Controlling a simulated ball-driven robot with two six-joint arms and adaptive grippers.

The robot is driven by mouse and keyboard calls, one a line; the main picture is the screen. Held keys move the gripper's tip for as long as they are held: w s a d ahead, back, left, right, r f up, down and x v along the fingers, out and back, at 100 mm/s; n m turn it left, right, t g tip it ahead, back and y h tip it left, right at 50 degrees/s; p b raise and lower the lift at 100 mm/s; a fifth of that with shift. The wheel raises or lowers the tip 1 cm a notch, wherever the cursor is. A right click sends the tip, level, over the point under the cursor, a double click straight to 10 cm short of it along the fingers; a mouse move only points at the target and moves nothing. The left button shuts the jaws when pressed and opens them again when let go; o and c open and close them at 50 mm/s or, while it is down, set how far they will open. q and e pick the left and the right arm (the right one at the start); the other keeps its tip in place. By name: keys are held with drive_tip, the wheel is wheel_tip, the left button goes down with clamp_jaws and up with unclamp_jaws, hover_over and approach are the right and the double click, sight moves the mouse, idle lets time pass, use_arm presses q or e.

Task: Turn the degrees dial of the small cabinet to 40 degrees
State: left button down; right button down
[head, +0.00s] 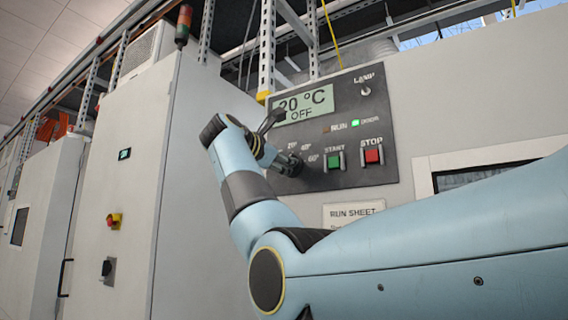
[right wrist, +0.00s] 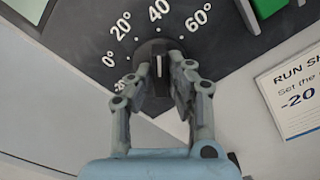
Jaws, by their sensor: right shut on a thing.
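The degrees dial (right wrist: 157,54) is a dark round knob with a white pointer line on the black control panel. In the right wrist view its marks read 0°, 20°, 40 and 60°, with another mark mostly hidden at lower left. The pointer line stands nearly upright, towards the 40 mark. My right gripper (right wrist: 161,68) is shut on the dial, one finger on each side. In the head view the dial (head: 290,164) is partly hidden by my right gripper (head: 283,160). My left gripper is out of view.
The panel's display (head: 318,101) reads 20 °C and OFF. A green START button (head: 335,160) and red STOP button (head: 373,156) sit right of the dial. The LAMP switch (head: 366,91) is above. A run sheet (head: 352,211) is below the panel.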

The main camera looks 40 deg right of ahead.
drive_tip(key=c, duration=1.3)
unclamp_jaws()
drive_tip(key=v, duration=1.2)
drive_tip(key=shift+w, duration=0.1)
